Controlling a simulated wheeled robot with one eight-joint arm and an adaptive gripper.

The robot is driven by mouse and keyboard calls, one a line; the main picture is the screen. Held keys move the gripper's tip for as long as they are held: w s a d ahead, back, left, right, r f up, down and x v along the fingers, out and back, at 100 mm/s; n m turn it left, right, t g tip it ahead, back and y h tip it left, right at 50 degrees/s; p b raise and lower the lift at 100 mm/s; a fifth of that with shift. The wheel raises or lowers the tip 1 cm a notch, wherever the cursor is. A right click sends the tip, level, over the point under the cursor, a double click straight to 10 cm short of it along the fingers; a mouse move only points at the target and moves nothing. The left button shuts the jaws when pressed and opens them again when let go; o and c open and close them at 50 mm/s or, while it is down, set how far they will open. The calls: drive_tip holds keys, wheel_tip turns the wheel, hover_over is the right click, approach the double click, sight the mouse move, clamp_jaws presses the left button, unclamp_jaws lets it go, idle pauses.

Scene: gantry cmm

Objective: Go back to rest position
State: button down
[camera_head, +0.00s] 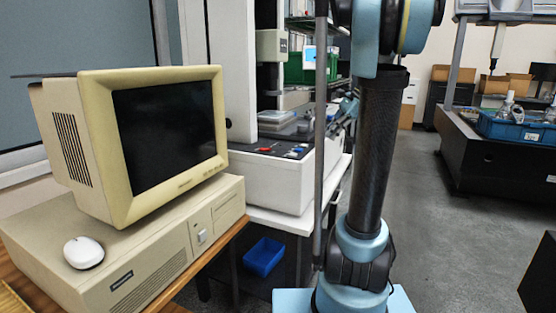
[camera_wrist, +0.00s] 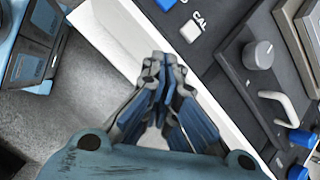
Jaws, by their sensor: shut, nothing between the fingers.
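My gripper (camera_wrist: 163,72) shows in the wrist view, shut and empty, with its fingertips together. Below the fingertips in that view lie the grey floor and the white edge of a machine. The dark control panel (camera_wrist: 228,75) of that machine is to the right of the fingers, apart from them as far as I can tell. In the head view my arm stands upright right of the middle, in front of the machine. The gripper itself cannot be made out there.
The panel carries a knob (camera_wrist: 258,54), a light handle (camera_wrist: 284,107) and blue buttons. In the head view, a beige computer (camera_head: 165,135) with a white mouse (camera_head: 84,252) stands at left. A blue bin (camera_head: 263,256) sits low beside the desk. Open floor (camera_head: 450,220) lies right of my arm.

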drive_tip(key=s+a+f+n+h, duration=0.2)
drive_tip(key=s+f+n, duration=0.25)
drive_tip(key=s, duration=0.35)
drive_tip(key=s+a+f+n+h, duration=0.1)
drive_tip(key=s+a+f+n, duration=0.15)
drive_tip(key=s+f, duration=0.45)
drive_tip(key=s+d+f+n+h, duration=0.2)
drive_tip(key=s+f+n+h, duration=0.1)
drive_tip(key=s+f+n, duration=0.6)
drive_tip(key=s+f, duration=0.2)
drive_tip(key=s, duration=0.1)
drive_tip(key=shift+s+d+f+t, duration=0.25)
drive_tip(key=shift+s+f+t, duration=0.05)
drive_tip(key=shift+s+f, duration=0.05)
